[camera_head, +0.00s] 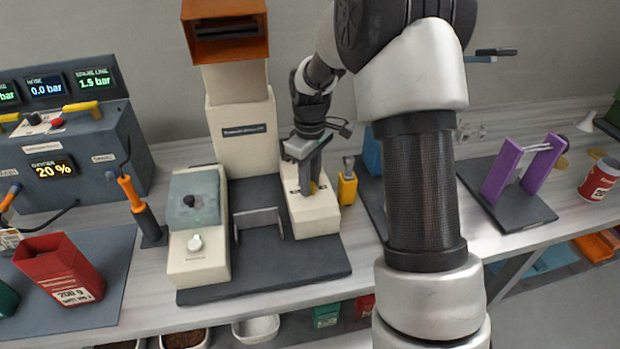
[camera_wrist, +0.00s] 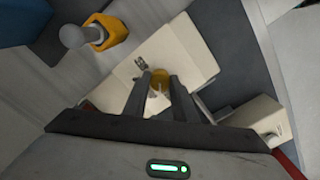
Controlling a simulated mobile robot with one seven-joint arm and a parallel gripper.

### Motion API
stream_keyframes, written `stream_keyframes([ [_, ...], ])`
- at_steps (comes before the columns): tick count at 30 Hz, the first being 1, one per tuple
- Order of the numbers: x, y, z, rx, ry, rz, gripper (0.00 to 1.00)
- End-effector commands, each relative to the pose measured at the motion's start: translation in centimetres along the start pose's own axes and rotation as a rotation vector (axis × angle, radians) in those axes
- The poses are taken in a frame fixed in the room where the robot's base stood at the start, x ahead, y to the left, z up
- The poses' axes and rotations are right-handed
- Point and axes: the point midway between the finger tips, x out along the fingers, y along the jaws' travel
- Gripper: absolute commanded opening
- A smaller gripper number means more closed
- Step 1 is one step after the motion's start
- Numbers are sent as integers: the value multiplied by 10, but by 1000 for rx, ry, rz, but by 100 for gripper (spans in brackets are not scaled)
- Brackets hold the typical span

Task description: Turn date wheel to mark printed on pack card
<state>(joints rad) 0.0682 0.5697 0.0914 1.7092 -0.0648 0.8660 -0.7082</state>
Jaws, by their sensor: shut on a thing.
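My gripper (camera_head: 309,184) points down at the cream block (camera_head: 317,217) on the right of the cream machine. In the wrist view its two fingers (camera_wrist: 164,92) are closed around a small brass-yellow wheel (camera_wrist: 160,77) on that block. I take this wheel for the date wheel; its edge also shows below the fingers in the head view (camera_head: 313,188). The fingers hide much of it, and its marks are too small to read.
A yellow holder (camera_head: 347,188) with a grey-topped tool stands close right of the block. A cream box with a white knob (camera_head: 195,243) stands left. A red 200 g pack (camera_head: 60,270) and a gauge panel (camera_head: 62,150) are farther left. A purple stand (camera_head: 502,172) is at right.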

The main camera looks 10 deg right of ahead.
Motion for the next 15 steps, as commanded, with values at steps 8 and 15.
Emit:
stream_keyframes([
  [8, -3, 1, -1, -223, 3, 2, 2],
  [15, -2, 1, -1, -349, 3, 2, 2],
])
